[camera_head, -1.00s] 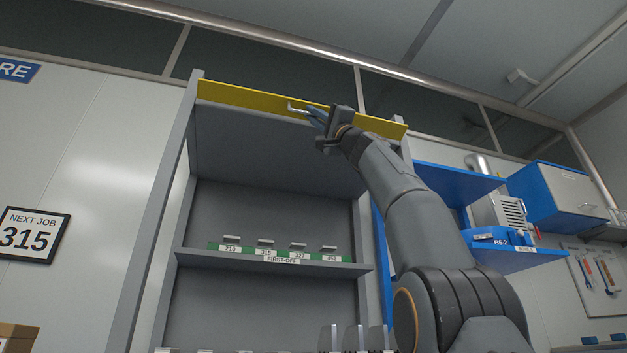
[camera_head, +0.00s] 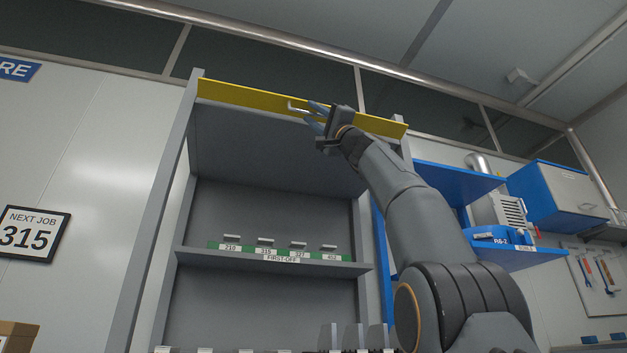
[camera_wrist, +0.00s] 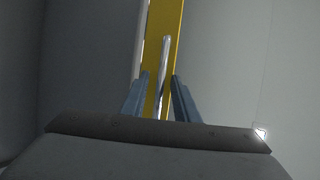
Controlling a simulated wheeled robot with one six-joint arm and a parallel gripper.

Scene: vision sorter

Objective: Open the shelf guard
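The shelf guard (camera_head: 250,96) is a yellow panel lying across the top of the grey shelf unit (camera_head: 184,150), above its open front. Its metal handle (camera_head: 296,108) sticks out near the panel's middle. My gripper (camera_head: 314,115) is at the handle with its fingers spread apart. In the wrist view the yellow guard (camera_wrist: 176,35) runs up the picture, and the handle (camera_wrist: 164,65) reaches down between my two blue-grey fingers (camera_wrist: 160,98), with gaps on both sides.
Inside the shelf, a board labelled FIRST-OFF (camera_head: 282,259) carries several tagged slots. Blue shelves (camera_head: 455,181) with boxes stand close on the right. A NEXT JOB 315 sign (camera_head: 30,234) hangs on the left wall. The shelf's upper bay is empty.

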